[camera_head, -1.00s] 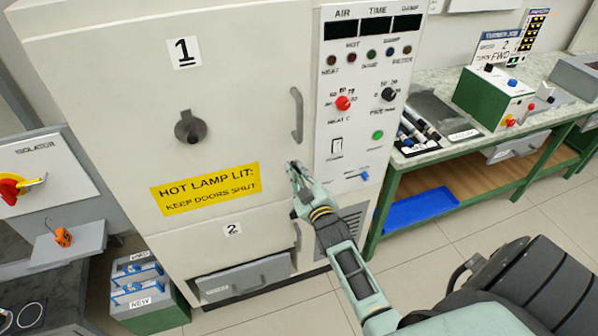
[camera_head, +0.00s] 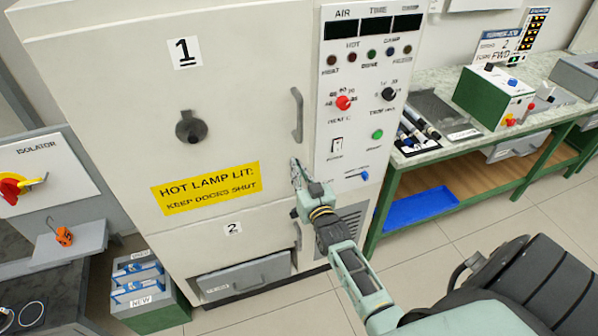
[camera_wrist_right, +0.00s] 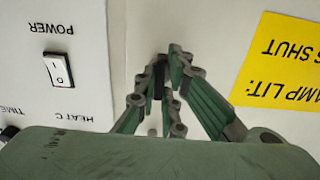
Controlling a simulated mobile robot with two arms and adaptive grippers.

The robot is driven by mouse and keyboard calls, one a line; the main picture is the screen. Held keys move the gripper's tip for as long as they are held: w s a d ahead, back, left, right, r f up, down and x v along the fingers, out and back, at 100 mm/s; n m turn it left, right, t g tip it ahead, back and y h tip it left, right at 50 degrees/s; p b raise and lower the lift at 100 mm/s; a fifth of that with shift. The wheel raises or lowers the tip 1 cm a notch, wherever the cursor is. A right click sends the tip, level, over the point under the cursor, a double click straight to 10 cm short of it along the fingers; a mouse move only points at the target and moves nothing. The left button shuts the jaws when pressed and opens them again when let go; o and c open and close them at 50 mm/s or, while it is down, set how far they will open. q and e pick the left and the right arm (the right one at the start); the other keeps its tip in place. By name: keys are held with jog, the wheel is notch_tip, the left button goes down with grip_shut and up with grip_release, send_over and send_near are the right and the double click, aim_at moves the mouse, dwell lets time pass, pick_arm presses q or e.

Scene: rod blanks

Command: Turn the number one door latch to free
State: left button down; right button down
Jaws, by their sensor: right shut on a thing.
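The number one door (camera_head: 110,110) is the large pale upper door of the cabinet, marked 1, and it looks shut. My right gripper (camera_head: 295,172) is at this door's right edge, below its upright grey handle (camera_head: 297,115). In the right wrist view its fingertips (camera_wrist_right: 164,78) are closed together around a small dark piece (camera_wrist_right: 158,72), which seems to be the door latch. The fingers hide most of it, so I cannot tell which way it is turned. My left gripper is not in view.
The control panel (camera_head: 362,75) with knobs and switches stands just right of my right gripper. A yellow warning sign (camera_head: 206,188) is on the door. The number two door (camera_head: 270,226) is below. A green bench (camera_head: 500,160) stands at the right.

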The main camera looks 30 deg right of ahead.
dwell(0.3)
jog(key=c, duration=1.9)
grip_release()
jog(key=shift+o, duration=0.2)
jog(key=v, duration=1.2)
